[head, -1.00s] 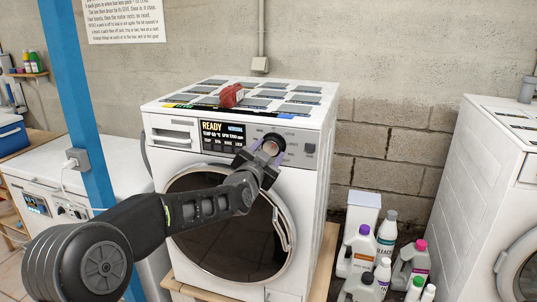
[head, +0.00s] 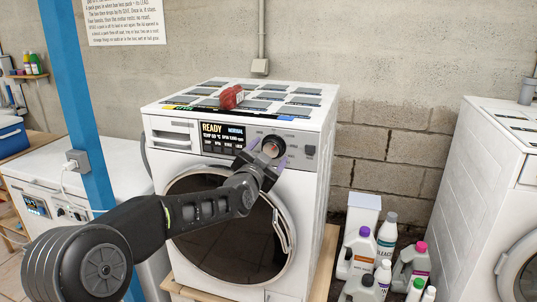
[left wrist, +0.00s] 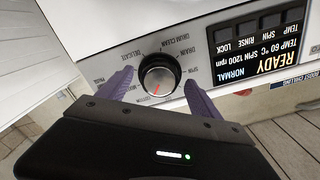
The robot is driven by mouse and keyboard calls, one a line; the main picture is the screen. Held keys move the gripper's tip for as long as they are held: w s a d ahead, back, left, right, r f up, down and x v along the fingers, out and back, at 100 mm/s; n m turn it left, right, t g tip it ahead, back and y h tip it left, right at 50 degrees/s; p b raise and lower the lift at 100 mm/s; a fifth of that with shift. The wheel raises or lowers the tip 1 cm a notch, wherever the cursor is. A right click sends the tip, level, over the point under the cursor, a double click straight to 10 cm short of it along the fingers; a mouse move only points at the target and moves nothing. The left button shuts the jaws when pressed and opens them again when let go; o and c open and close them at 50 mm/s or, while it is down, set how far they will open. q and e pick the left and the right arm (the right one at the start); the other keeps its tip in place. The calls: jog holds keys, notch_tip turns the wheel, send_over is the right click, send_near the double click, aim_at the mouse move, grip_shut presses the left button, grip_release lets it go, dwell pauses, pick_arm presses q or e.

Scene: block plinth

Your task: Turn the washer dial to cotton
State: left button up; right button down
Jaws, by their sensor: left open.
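The washer (head: 300,200) is white, with a round dial (head: 271,148) right of its display (head: 223,138). The display reads READY and NORMAL. DELICATE, DRUM CLEAN, DRAIN and SPIN are legible; COTTON is near the dial's lower edge, close to my gripper body. My left gripper (left wrist: 160,90) is open, its purple fingers on either side of the dial with visible gaps. It also shows in the head view (head: 269,153). My right gripper is not seen.
A red object (head: 231,97) lies on the washer's top. Several detergent bottles (head: 387,240) stand on the floor to the right, before another white machine (head: 470,190). A blue post (head: 85,120) stands at left, by a low white appliance (head: 40,180).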

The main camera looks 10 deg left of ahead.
pick_arm(q)
jog(key=s+b, duration=0.2)
jog(key=s, duration=0.5)
jog(key=shift+s+a, duration=0.25)
jog(key=shift+s, duration=0.15)
